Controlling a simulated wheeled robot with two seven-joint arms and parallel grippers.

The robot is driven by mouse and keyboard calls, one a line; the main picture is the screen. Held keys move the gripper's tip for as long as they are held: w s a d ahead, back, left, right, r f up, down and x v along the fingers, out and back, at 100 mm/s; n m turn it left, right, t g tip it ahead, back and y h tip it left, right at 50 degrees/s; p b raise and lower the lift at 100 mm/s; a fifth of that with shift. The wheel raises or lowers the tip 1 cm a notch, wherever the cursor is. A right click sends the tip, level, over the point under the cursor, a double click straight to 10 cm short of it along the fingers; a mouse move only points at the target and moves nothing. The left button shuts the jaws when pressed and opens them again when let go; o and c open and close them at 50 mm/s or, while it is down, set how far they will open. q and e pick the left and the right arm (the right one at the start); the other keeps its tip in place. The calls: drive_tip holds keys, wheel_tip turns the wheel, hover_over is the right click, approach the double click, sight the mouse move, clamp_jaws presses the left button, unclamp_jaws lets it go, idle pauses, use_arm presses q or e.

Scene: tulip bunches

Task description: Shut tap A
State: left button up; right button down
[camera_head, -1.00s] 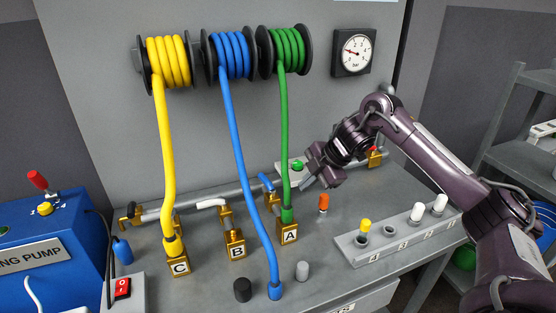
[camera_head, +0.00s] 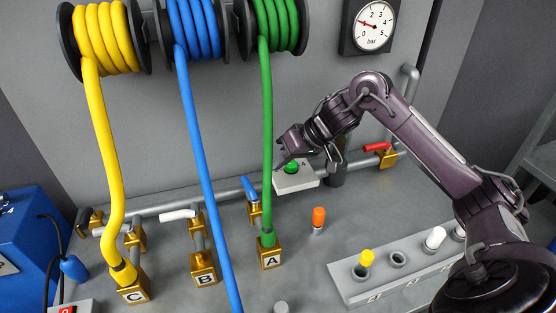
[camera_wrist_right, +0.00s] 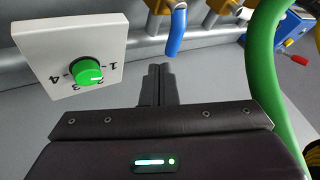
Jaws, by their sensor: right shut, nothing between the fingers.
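Tap A is the brass valve (camera_head: 255,213) with a blue lever (camera_head: 250,188), behind the brass block marked A (camera_head: 270,258), where the green hose (camera_head: 267,150) ends. The blue lever points back and slightly left, roughly in line with its short pipe. In the wrist view the blue lever (camera_wrist_right: 176,35) hangs just beyond my fingertips, apart from them. My right gripper (camera_head: 283,166) is shut and empty, right of the lever and close to the green hose. It also shows in the wrist view (camera_wrist_right: 160,72). My left gripper is not in view.
A white plate with a green knob (camera_wrist_right: 88,72) is beside my right fingers. Tap B's white lever (camera_head: 178,214) points left. A red lever (camera_head: 377,147) is at the right. The blue hose (camera_head: 200,150) hangs left of tap A. An orange-topped peg (camera_head: 319,217) stands in front.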

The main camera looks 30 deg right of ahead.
sight(248, 186)
drive_tip(key=x, duration=0.8)
drive_tip(key=shift+d+p, duration=0.15)
drive_tip(key=shift+p, duration=0.3)
drive_tip(key=shift+w+r+p, duration=0.1)
drive_tip(key=shift+w+p, duration=0.05)
drive_tip(key=shift+p, duration=0.45)
